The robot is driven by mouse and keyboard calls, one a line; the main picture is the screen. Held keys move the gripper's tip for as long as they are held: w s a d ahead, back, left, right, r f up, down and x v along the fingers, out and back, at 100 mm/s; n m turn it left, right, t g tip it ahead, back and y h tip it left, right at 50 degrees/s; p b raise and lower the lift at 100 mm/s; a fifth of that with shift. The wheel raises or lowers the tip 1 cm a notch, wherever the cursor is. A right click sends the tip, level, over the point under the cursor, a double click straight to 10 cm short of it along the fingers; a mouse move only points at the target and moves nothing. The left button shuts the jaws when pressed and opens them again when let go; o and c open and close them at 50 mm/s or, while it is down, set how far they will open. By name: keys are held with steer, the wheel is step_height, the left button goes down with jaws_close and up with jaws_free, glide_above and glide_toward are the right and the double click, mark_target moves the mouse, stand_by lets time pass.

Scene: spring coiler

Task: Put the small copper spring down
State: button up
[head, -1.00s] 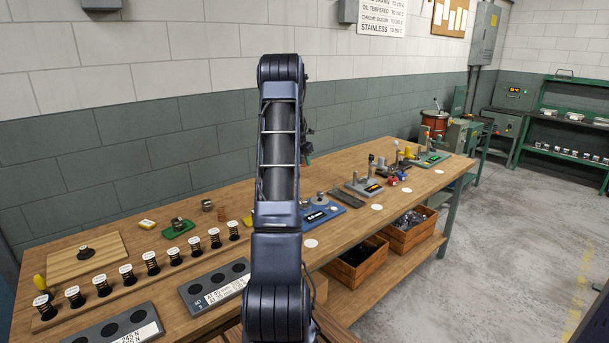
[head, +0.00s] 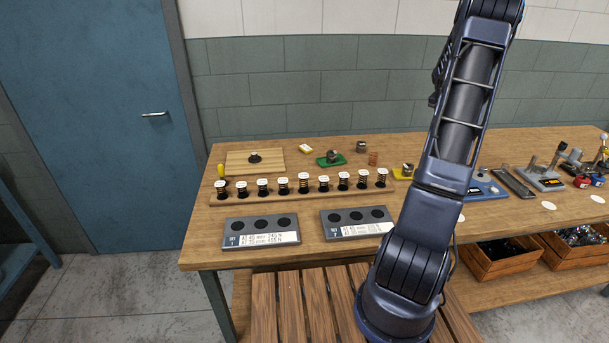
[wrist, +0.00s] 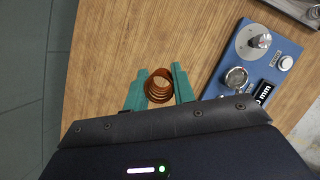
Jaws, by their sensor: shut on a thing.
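The small copper spring (wrist: 159,88) sits between the two teal fingers of my gripper (wrist: 160,82) in the wrist view. I look into its open round end. The gripper is shut on it over the wooden bench top (wrist: 130,40); I cannot tell how high above the wood it is. In the head view my arm rises on the right, and the gripper and held spring do not show.
A blue device (wrist: 262,60) lies right of the spring in the wrist view. In the head view, a row of black springs with white caps stands on a wooden strip (head: 290,194), behind two grey trays (head: 262,231).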

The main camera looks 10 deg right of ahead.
steer(key=w+a+n+t+y, duration=0.15)
steer(key=a+n, duration=0.25)
steer(key=a, duration=1.3)
steer(key=w+a+n+y, duration=0.1)
steer(key=w+a+n, duration=0.25)
steer(key=a, duration=1.25)
steer(key=s+a+r+n+y, duration=0.1)
steer(key=s+a+n, duration=0.2)
steer(key=a, duration=0.6)
steer(key=s+a+r+n+y, duration=0.1)
steer(key=s+a+n, duration=0.2)
steer(key=a, duration=0.7)
steer(key=s+a+n+y, duration=0.1)
steer(key=s+a+n, duration=0.2)
steer(key=a, duration=0.6)
steer(key=f, duration=1.9)
steer(key=shift+s+d+f, duration=0.1)
steer(key=shift+s, duration=0.1)
steer(key=o, duration=0.6)
steer(key=shift+f, duration=0.1)
steer(key=o, duration=0.4)
steer(key=shift+c, duration=0.2)
